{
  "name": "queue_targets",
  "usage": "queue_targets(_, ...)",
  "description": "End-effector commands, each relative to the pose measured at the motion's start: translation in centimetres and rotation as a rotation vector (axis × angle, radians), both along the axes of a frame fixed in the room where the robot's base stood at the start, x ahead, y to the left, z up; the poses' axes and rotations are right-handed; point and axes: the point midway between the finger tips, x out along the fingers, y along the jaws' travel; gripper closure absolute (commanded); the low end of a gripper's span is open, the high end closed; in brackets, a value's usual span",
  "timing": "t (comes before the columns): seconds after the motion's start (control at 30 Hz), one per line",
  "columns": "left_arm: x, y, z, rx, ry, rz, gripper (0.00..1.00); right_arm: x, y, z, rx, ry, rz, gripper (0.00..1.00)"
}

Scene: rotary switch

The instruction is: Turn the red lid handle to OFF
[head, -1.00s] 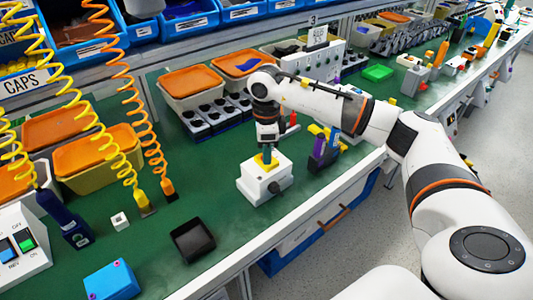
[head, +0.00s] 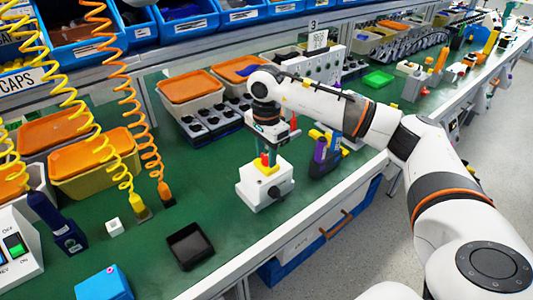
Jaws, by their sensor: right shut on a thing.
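A white switch box (head: 247,192) stands on the green bench near its front edge, with a yellow plate (head: 264,168) on top and a dark round knob on its front side. A small red handle (head: 265,158) shows just above the yellow plate. My right gripper (head: 266,156) points straight down over the box and is shut on the red handle; its fingers partly hide the handle. I cannot read any ON or OFF marking on the box. My left gripper is out of view.
A black square tray (head: 189,246) and a small white cube (head: 114,228) lie to the left. A purple and yellow device (head: 322,158) stands close to the right of the box. Bins with orange lids (head: 193,86) stand behind. Coiled hoses hang at the left.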

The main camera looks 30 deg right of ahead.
Motion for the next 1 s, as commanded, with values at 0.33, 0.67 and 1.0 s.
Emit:
queue_targets(0.33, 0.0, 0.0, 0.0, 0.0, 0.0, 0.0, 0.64, 0.1, -0.1, 0.2, 0.0, -0.006, 0.009, 0.87)
queue_targets(0.67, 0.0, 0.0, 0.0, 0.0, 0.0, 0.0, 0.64, 0.1, 0.0, 0.1, 0.0, -0.003, 0.008, 0.42)
queue_targets(1.0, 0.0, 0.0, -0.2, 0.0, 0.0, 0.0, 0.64, 0.1, 0.0, 1.4, -0.001, -0.005, 0.008, 0.42)
